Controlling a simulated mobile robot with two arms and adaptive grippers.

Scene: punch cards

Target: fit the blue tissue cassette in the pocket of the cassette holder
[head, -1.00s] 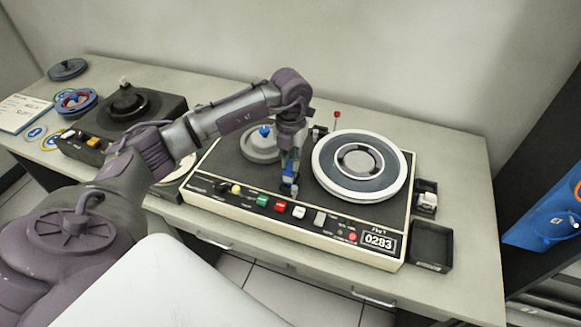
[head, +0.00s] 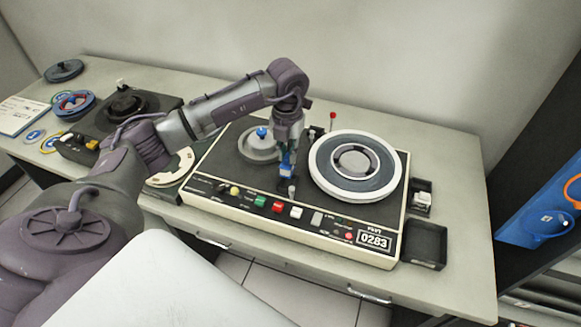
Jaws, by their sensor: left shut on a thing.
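My left gripper (head: 288,160) points down over the middle of the tape deck, between its two reel spindles. My right gripper is not in view.
The tape deck (head: 225,160) has a large white-rimmed reel (head: 326,180) close on the right and a grey hub with a blue knob (head: 262,133) on the left. Colored buttons line its front. A black tray (head: 424,247) sits at the right. A second machine (head: 165,106) stands left.

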